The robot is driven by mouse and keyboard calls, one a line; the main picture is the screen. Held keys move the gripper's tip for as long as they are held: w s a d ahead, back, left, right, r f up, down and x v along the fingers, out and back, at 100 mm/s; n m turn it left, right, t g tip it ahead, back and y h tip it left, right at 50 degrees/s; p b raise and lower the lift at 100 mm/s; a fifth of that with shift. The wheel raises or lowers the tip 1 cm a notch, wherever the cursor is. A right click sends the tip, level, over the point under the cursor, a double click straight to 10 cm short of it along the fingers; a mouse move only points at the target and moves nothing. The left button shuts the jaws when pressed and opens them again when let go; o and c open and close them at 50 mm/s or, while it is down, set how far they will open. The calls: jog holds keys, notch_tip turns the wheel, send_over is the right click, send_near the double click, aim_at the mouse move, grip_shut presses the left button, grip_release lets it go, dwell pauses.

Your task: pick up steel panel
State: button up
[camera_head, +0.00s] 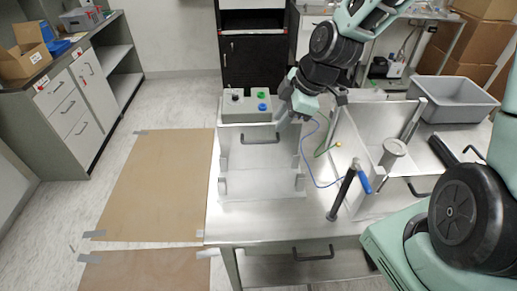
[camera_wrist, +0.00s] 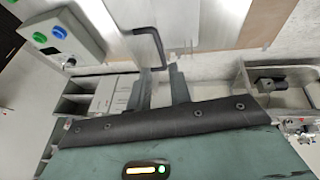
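A grey steel panel (camera_head: 258,155) with a dark bar handle (camera_head: 261,139) stands on the left part of the metal table, in a fixture with small side brackets. My gripper (camera_head: 296,112) is at the right of the control box, near the panel's upper right corner; its fingers are hard to make out there. In the wrist view my gripper's two fingers (camera_wrist: 160,71) are apart, with the handle (camera_wrist: 150,40) just beyond their tips. One handle end appears close to the fingertips; I cannot tell whether they touch. Nothing is clearly held.
A control box (camera_head: 248,106) with green and blue buttons stands behind the panel. A blue-handled lever (camera_head: 352,190), another upright fixture (camera_head: 365,125), a cylinder (camera_head: 393,154) and a grey bin (camera_head: 452,98) occupy the right side. Thin cables lie mid-table. Brown mats cover the floor at left.

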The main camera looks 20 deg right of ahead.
aim_at(262, 142)
jog(key=shift+a+p+x, duration=0.15)
jog(key=shift+p+x, duration=0.6)
jog(key=shift+x, duration=2.1)
jog(key=shift+a+p+x, duration=0.1)
jog(key=shift+p+x, duration=0.65)
jog(key=shift+x, duration=2.15)
jog(key=shift+r, duration=0.15)
grip_shut()
